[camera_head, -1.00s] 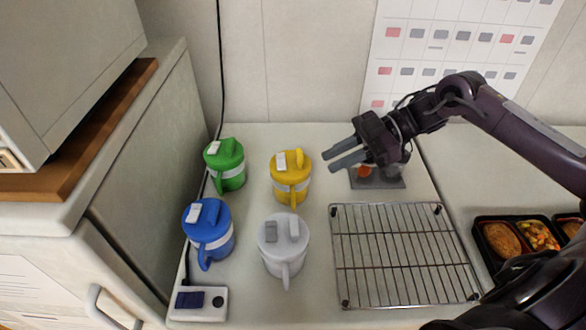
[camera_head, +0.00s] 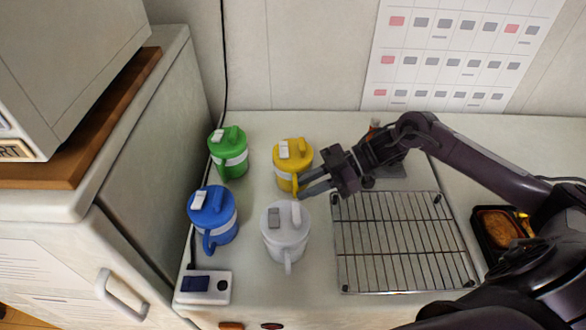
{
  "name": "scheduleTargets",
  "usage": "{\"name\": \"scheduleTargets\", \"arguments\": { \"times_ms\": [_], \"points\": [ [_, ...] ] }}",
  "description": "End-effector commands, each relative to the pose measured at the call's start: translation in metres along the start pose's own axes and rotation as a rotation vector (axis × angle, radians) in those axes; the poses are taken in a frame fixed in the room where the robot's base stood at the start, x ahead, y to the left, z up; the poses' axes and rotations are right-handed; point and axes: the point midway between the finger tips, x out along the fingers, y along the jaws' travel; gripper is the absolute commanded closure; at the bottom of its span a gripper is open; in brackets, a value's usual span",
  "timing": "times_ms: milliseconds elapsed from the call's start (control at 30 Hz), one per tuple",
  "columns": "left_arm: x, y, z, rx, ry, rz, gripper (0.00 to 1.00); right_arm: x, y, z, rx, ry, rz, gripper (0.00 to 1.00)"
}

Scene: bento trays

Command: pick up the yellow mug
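The yellow mug (camera_head: 292,154) stands upright on the counter at the back centre, with a lid, a pale band and a handle on its front side. My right gripper (camera_head: 301,186) reaches in from the right, its two fingers apart and pointing left at the mug's handle, low on its right front side. The fingertips are very close to the handle. I cannot tell whether they touch it. My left gripper is not in view.
A green mug (camera_head: 231,160) stands left of the yellow one, a blue mug (camera_head: 221,222) front left, and a white mug (camera_head: 291,240) just in front of the gripper. A wire rack (camera_head: 400,245) lies to the right, a bento tray (camera_head: 480,235) beyond it. A power strip (camera_head: 203,288) sits front left.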

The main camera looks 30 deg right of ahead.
Motion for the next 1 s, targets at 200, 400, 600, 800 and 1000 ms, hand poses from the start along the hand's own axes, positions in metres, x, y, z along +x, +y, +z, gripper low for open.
{"name": "scheduleTargets", "arguments": {
  "times_ms": [200,400,600,800,1000],
  "points": [
    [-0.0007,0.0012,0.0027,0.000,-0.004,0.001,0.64,0.0047,0.0001,0.0002,0.000,-0.001,0.000,0.79],
    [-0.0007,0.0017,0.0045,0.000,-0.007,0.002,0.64,0.0044,0.0000,0.0003,0.000,-0.001,0.000,0.96],
    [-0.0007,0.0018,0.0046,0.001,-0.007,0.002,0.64,0.0043,0.0001,0.0002,0.000,-0.001,0.000,1.00],
    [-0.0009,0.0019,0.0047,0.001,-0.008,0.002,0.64,0.0038,0.0011,-0.0018,-0.006,0.002,0.002,1.00],
    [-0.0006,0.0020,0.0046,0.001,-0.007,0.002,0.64,0.0023,0.0013,-0.0052,-0.007,0.002,0.002,1.00]
  ]
}}
